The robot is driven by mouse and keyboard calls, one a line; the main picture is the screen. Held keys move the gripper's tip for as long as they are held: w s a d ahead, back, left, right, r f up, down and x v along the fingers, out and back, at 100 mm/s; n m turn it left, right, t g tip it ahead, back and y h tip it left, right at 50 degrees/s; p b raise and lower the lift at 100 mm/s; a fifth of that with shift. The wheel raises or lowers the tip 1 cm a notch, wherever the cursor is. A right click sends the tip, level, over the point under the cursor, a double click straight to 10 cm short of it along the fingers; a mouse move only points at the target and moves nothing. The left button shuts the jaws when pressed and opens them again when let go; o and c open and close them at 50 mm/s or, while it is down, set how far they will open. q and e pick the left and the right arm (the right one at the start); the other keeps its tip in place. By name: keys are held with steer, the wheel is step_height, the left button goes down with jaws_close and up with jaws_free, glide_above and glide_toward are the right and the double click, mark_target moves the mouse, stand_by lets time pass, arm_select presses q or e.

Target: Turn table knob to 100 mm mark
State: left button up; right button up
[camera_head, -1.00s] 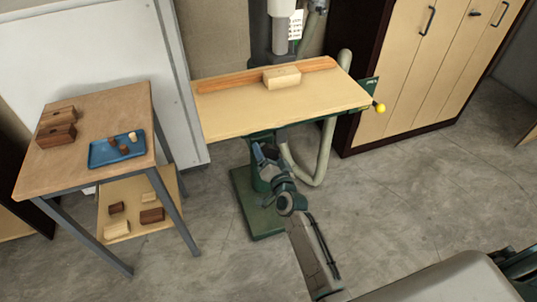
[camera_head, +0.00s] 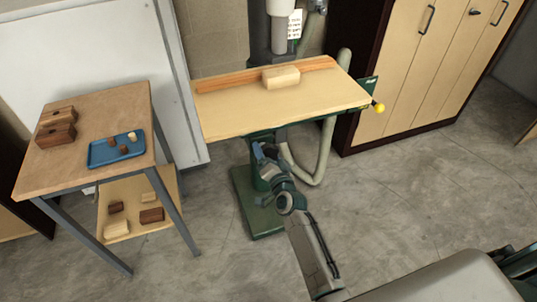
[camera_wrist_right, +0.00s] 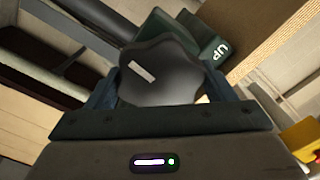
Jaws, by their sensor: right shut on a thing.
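A dark, lobed table knob (camera_wrist_right: 168,72) with a small pale mark on its face fills the middle of the right wrist view. My right gripper (camera_wrist_right: 158,92) is shut on it, one finger on each side. In the head view my right gripper (camera_head: 264,152) is under the front edge of the machine table (camera_head: 235,120), and the knob cannot be made out there. A green block with the letters "UP" (camera_wrist_right: 221,49) is beside the knob. No scale or 100 mm mark is readable. My left gripper is not in view.
A pale wood block (camera_head: 281,77) rests against the orange-brown fence (camera_head: 225,83) on the machine table. A yellow ball handle (camera_head: 379,108) sticks out at its right. A side table (camera_head: 85,185) with a blue tray (camera_head: 103,157) stands left. A hose (camera_head: 322,165) hangs behind my gripper.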

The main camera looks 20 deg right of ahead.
steer(key=shift+w+a+r, duration=0.1)
steer(key=shift+w+r, duration=0.05)
steer(key=shift+r, duration=0.35)
steer(key=o, duration=0.9)
steer(key=shift+a, duration=0.1)
steer(key=shift+o, duration=0.3)
steer(key=shift+a, duration=0.15)
steer(key=shift+f, duration=0.15)
steer(key=shift+f, duration=0.1)
steer(key=shift+s, duration=0.3)
steer(key=s+b, duration=0.2)
steer(key=s, duration=0.8)
steer(key=shift+s+d+b, duration=0.2)
steer(key=shift+d+b, duration=0.05)
steer(key=shift+b, duration=0.05)
